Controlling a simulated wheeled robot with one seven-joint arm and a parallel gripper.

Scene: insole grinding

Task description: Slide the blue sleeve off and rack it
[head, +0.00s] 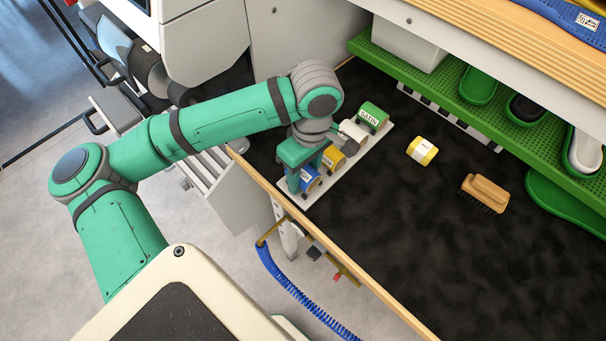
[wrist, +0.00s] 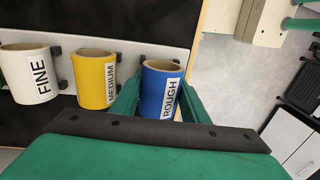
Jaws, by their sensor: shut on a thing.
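The blue sleeve labelled ROUGH (wrist: 160,92) stands at the right end of the white rack board (wrist: 132,52) in the wrist view. My gripper (wrist: 158,97) has one green finger on each side of the sleeve and is shut on it. In the head view the blue sleeve (head: 312,178) shows partly behind my gripper (head: 304,172), at the near end of the rack board (head: 352,170). Whether the sleeve's base touches the board is hidden.
Along the rack stand the yellow MEDIUM sleeve (wrist: 95,80), the white FINE sleeve (wrist: 28,75) and a green SATIN sleeve (head: 373,115). A yellow-and-white roll (head: 423,151) and a brush (head: 485,192) lie on the dark bench top. A blue coiled hose (head: 290,287) hangs at the front.

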